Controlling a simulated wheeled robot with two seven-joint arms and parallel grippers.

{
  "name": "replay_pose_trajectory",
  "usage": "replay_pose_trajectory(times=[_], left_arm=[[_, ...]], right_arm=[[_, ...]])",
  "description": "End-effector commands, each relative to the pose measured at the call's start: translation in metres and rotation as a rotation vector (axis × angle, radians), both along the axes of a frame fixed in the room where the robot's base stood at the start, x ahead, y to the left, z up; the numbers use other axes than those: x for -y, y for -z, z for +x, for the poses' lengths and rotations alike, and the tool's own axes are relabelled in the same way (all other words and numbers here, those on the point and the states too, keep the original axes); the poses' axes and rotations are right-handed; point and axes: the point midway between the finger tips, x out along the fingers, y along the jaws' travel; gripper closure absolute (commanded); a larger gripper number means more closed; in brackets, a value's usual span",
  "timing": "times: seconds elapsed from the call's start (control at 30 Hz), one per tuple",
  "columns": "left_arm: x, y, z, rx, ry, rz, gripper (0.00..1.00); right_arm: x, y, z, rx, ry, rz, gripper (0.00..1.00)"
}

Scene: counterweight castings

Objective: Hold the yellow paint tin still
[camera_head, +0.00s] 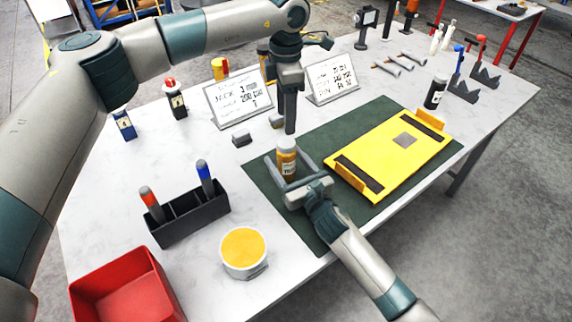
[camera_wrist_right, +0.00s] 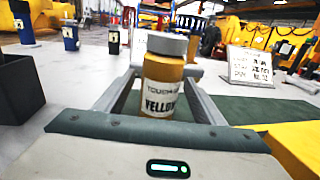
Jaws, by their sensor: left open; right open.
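The yellow paint tin (camera_head: 287,160) is a small amber-yellow jar with a grey cap, standing upright on the green mat. In the right wrist view the tin (camera_wrist_right: 161,85) shows a white label reading "YELLOW". My right gripper (camera_head: 289,163) is open, its two fingers reaching along either side of the tin. The wrist view shows gaps beside the tin, and I see no clear contact. My left gripper (camera_head: 290,130) points down just behind the tin, seen nearly edge-on, apart from it in the picture.
A yellow plate (camera_head: 375,160) lies on the green mat (camera_head: 300,222) to the right. A black holder (camera_head: 187,220) with markers, a white tub of yellow (camera_head: 243,250) and a red bin (camera_head: 125,290) are at left. Two written signs (camera_head: 238,100) (camera_head: 332,77) stand behind. Small grey blocks (camera_head: 242,139) lie near the left gripper.

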Motion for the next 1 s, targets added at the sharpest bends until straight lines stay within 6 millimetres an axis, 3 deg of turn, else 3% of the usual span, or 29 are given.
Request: replay_pose_trajectory(times=[0.3, 0.57, 0.6, 0.83, 1.0], left_arm=[[0.0001, 0.0, 0.0, 0.0, 0.0, 0.0, 0.48], [0.0001, 0.0, -0.0001, 0.0, 0.0, 0.0, 0.48], [0.0001, 0.0, -0.0001, 0.0, 0.0, 0.0, 0.48], [0.0001, 0.0, -0.0001, 0.0, 0.037, 0.0, 0.48], [0.0003, 0.0001, -0.0002, 0.0, 0.154, 0.0, 0.48]], right_arm=[[-0.0009, 0.0, 0.0013, 0.0, 0.0, 0.001, 0.37], [-0.0007, 0.0002, 0.0012, 0.0, 0.0, 0.0, 0.97], [-0.0007, 0.0002, 0.0012, 0.0, 0.0, 0.0, 1.0], [-0.0007, 0.0004, 0.0011, -0.001, 0.0, 0.0, 1.0], [-0.0007, 0.0005, 0.001, -0.001, 0.0, 0.0, 1.0]])
